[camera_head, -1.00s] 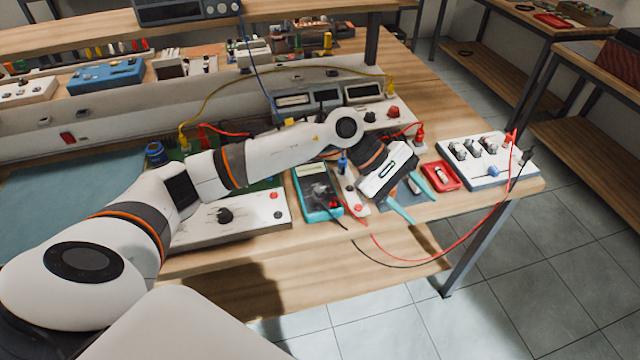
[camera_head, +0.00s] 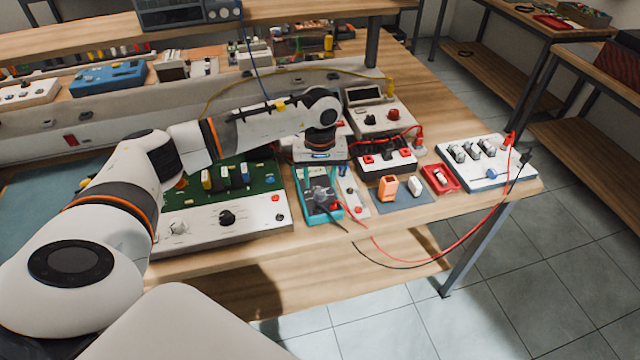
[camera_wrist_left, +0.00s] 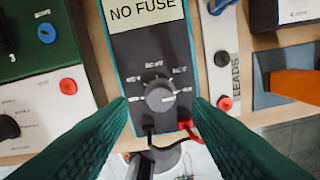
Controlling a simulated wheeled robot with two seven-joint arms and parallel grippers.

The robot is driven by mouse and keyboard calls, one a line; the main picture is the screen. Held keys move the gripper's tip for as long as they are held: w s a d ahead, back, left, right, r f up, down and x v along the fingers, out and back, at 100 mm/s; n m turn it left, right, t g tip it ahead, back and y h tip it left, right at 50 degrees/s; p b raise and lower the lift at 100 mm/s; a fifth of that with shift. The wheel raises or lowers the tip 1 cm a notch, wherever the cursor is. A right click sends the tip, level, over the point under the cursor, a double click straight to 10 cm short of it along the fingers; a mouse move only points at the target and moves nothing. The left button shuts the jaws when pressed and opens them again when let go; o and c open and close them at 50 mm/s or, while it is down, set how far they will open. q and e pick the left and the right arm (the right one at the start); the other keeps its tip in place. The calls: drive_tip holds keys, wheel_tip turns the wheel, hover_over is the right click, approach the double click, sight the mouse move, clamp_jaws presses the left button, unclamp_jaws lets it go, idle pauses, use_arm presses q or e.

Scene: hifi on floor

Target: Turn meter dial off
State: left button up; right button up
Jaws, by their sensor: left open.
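The meter (camera_head: 304,203) is a turquoise-cased handheld unit lying on the bench near its front edge. In the left wrist view its dark face (camera_wrist_left: 130,60) carries a "NO FUSE" label (camera_wrist_left: 143,11) and a round grey dial (camera_wrist_left: 160,97) with a pale pointer mark toward the right. The small words around the dial are too blurred to read. My left gripper (camera_head: 321,190) is above the meter, pointing down. In the left wrist view its open green fingers (camera_wrist_left: 160,108) stand on either side of the dial, and nothing is held. The head view hides much of the meter behind the gripper.
A white panel with black knob (camera_head: 227,217) is left of the meter. A narrow leads strip (camera_head: 352,196), an orange block (camera_head: 388,187), a red tray (camera_head: 441,177) and a switch box (camera_head: 487,160) are to the right. Red and black leads hang over the front edge.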

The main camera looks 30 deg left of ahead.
sight(320, 191)
use_arm(q)
drive_tip(key=shift+f, duration=1.75)
drive_tip(key=c, duration=1)
